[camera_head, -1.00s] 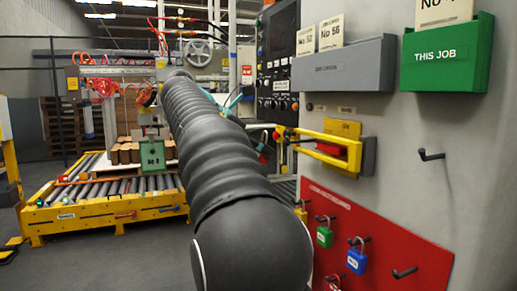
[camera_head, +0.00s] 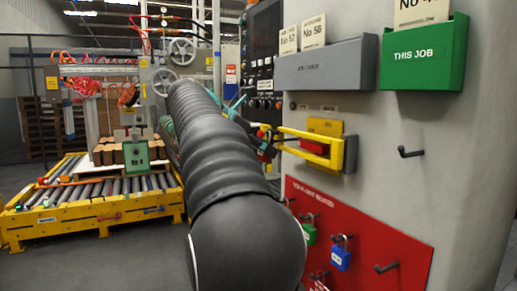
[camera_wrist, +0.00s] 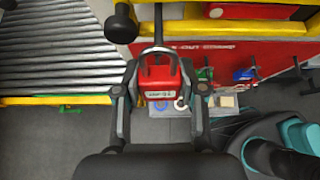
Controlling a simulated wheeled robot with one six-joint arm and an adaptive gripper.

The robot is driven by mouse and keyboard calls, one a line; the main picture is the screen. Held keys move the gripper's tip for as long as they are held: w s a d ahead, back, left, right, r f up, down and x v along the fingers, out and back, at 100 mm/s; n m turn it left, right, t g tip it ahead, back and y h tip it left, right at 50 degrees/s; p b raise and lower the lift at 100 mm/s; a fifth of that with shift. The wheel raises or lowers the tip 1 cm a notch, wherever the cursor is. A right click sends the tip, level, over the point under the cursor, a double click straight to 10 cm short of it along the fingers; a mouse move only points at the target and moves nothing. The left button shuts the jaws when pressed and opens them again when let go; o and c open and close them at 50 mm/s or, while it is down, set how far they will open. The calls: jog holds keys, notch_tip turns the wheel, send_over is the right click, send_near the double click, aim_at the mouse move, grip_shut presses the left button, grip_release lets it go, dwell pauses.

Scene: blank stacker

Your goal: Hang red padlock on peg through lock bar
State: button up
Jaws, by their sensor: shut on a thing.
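In the wrist view the red padlock (camera_wrist: 160,82), with a pale label, sits upright between the fingers of my gripper (camera_wrist: 160,92), which is shut on it. I cannot tell whether the shackle is around the rod. The yellow lock bar (camera_wrist: 240,29) crosses the top right of the wrist view, beside the rod. In the head view the lock bar (camera_head: 345,153) projects left from the grey cabinet. My arm hides most of the gripper there.
Below the lock bar is a red board (camera_head: 375,235) with pegs, a green padlock (camera_head: 310,233) and a blue padlock (camera_head: 340,259). An empty black peg (camera_head: 410,152) projects from the cabinet at right. A green holder (camera_head: 425,58) is above it. A roller conveyor (camera_head: 95,208) stands at left.

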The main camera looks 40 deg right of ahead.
jog(key=shift+r+x, duration=0.2)
jog(key=shift+x, duration=1.5)
jog(key=shift+d, duration=0.15)
jog(key=o, duration=1.3)
jog(key=v, duration=1.2)
jog(key=shift+d, duration=0.1)
